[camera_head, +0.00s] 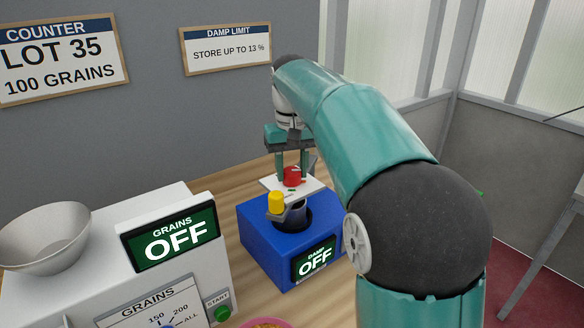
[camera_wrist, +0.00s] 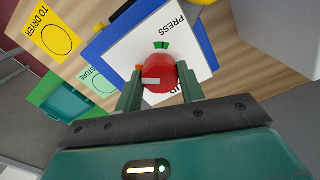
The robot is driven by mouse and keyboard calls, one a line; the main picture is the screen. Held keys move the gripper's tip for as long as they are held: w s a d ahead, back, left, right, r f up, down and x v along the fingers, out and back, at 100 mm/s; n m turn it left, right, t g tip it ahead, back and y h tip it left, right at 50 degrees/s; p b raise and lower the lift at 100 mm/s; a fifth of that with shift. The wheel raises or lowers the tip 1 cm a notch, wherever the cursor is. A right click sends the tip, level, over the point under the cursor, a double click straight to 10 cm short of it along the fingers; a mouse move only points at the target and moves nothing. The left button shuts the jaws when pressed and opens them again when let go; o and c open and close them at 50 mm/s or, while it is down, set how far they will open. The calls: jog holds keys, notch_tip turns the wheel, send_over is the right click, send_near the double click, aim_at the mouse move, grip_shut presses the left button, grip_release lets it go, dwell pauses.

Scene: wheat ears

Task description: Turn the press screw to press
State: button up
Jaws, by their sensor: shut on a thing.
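The red press screw knob (camera_head: 292,177) stands on a white plate (camera_head: 312,186) over the blue damp meter (camera_head: 262,245), whose display reads OFF. My gripper (camera_head: 292,172) reaches down from above with its two fingers on either side of the knob. In the wrist view my gripper (camera_wrist: 160,88) is shut on the red knob (camera_wrist: 158,75). The knob carries a white pointer bar. The white plate (camera_wrist: 130,50) shows the word PRESS, with a green mark beyond the knob and an orange mark at its left. Part of the plate's lettering is hidden by the knob and fingers.
A yellow knob (camera_head: 275,202) stands at the meter's front. Left is the white grain counter (camera_head: 190,250), reading OFF, with a bowl (camera_head: 45,238) on top. A pink dish (camera_head: 265,323) shows at the bottom edge. TO DRYER (camera_wrist: 55,38) and STORE (camera_wrist: 95,78) signs lie left in the wrist view.

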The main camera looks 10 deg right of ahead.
aim_at(291, 171)
jog(key=m, duration=0.4)
jog(key=shift+r+m, duration=0.1)
jog(key=shift+m, duration=0.2)
jog(key=m, duration=0.4)
jog(key=shift+a+m, duration=0.1)
jog(key=shift+m, duration=0.2)
jog(key=m, duration=0.4)
jog(key=shift+m, duration=0.3)
jog(key=m, duration=0.4)
jog(key=shift+m, duration=0.4)
jog(key=shift+w, duration=0.1)
jog(key=o, duration=1)
jog(key=shift+c, duration=0.2)
notch_tip(291, 171, up, 14)
